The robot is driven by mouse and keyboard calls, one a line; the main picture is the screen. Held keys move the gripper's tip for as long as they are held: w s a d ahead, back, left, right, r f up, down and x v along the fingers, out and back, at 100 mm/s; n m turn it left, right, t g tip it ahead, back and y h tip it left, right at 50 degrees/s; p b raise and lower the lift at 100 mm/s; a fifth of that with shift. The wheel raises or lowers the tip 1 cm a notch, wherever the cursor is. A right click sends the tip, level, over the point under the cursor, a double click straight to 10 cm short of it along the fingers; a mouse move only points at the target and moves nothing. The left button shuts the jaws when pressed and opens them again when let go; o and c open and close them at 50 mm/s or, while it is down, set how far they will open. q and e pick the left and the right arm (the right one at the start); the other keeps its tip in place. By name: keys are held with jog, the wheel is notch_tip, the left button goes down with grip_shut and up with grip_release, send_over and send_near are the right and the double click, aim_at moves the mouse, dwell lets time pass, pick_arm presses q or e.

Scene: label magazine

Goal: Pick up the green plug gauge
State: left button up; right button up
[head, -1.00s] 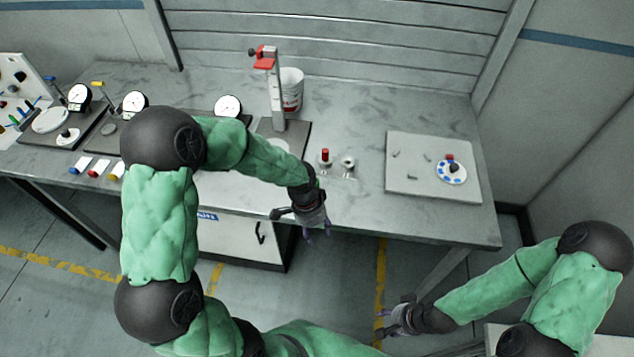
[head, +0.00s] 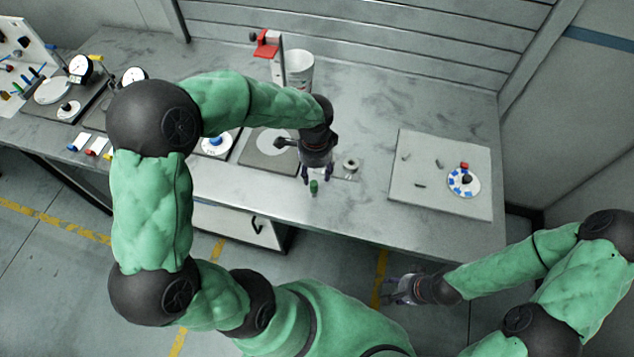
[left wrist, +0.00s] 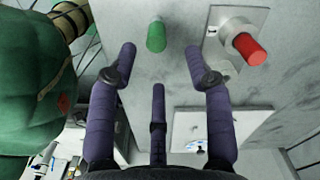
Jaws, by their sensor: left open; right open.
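The green plug gauge (head: 314,187) stands on the bench near its front edge, just below my left gripper in the head view. In the left wrist view the green plug gauge (left wrist: 156,36) lies ahead of the fingertips, between their lines and apart from them. My left gripper (head: 317,176) is open and empty above the bench; its spread purple fingers also show in the left wrist view (left wrist: 160,55). My right gripper (head: 392,290) is open and empty, off the bench at the lower right.
A red-topped plug (left wrist: 248,46) stands on a small plate close to the green one. A metal ring (head: 350,165) sits behind my left gripper's right side. A grey board (head: 420,197) with a round dial lies to the right. A red-topped stand (head: 266,46) and white bucket (head: 299,70) are behind.

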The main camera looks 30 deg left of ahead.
aim_at(314, 182)
pick_arm(q)
notch_tip(314, 182, down, 3)
jog(key=shift+s+r, duration=0.1)
jog(key=shift+r, duration=0.1)
jog(key=shift+f, duration=0.55)
jog(key=shift+a+f+b, duration=0.1)
jog(key=shift+f+b, duration=0.25)
jog(key=shift+f, duration=0.15)
notch_tip(314, 182, down, 4)
jog(key=shift+s+a+f+b, duration=0.1)
jog(key=shift+s+b, duration=0.05)
jog(key=shift+b, duration=0.25)
grip_shut()
